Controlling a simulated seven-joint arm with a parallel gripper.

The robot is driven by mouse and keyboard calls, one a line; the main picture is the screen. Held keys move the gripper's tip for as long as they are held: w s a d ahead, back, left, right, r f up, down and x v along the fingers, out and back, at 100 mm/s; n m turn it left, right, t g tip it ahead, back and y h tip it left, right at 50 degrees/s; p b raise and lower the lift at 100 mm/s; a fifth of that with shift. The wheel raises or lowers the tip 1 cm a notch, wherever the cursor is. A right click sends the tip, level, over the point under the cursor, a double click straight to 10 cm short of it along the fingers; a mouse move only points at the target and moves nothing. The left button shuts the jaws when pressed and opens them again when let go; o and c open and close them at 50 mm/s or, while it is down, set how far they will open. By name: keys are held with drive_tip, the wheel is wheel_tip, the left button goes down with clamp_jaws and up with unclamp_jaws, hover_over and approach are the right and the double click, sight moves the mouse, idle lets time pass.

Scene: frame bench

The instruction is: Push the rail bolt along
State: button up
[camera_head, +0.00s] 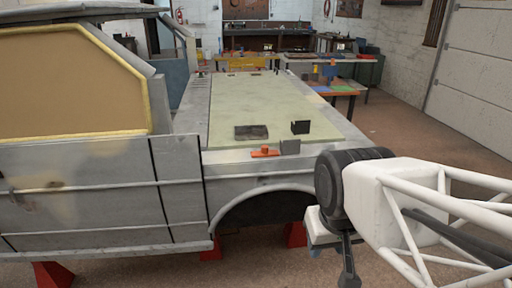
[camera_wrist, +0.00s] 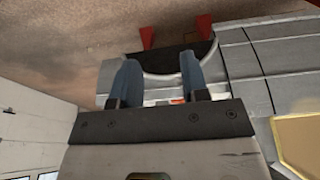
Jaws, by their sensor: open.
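A small orange piece with a raised knob, which looks like the rail bolt (camera_head: 265,152), lies at the near edge of the pale green top. A grey block (camera_head: 290,147) stands just to its right. My gripper (camera_head: 331,262) hangs low at the right, in front of the vehicle's side and well apart from the bolt. In the wrist view my gripper (camera_wrist: 158,68) shows two blue fingers spread apart with nothing held. A small orange patch (camera_wrist: 177,101) shows between the fingers near their base; I cannot tell whether it is the bolt.
The wheel arch (camera_head: 262,205) is below, with red stands (camera_head: 295,234) on the floor. The cab (camera_head: 75,85) rises at left.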

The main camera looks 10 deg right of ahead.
drive_tip(key=shift+w+r, duration=0.1)
drive_tip(key=shift+w, duration=0.05)
drive_tip(key=c, duration=0.5)
drive_tip(key=shift+w+r, duration=0.2)
drive_tip(key=shift+w, duration=0.05)
clamp_jaws()
drive_tip(key=w+d+r+m+g+y, duration=0.1)
drive_tip(key=w+r+m, duration=0.25)
drive_tip(key=w, duration=1.25)
drive_tip(key=w+r+m+g+y, duration=0.1)
drive_tip(key=w+r+m, duration=0.3)
drive_tip(key=w, duration=1.3)
drive_tip(key=w+d+f+m+g, duration=0.1)
drive_tip(key=w+f, duration=0.2)
drive_tip(key=w, duration=0.8)
drive_tip(key=w+d+f+m+y, duration=0.1)
drive_tip(key=w+f, duration=0.3)
drive_tip(key=w, duration=0.7)
drive_tip(key=w+d+f+m+g+y, duration=0.1)
drive_tip(key=w+d+f+m, duration=0.2)
drive_tip(key=w, duration=0.8)
drive_tip(key=shift+f+g, duration=0.3)
drive_tip(key=shift+f, duration=0.4)
drive_tip(key=shift+d, duration=0.1)
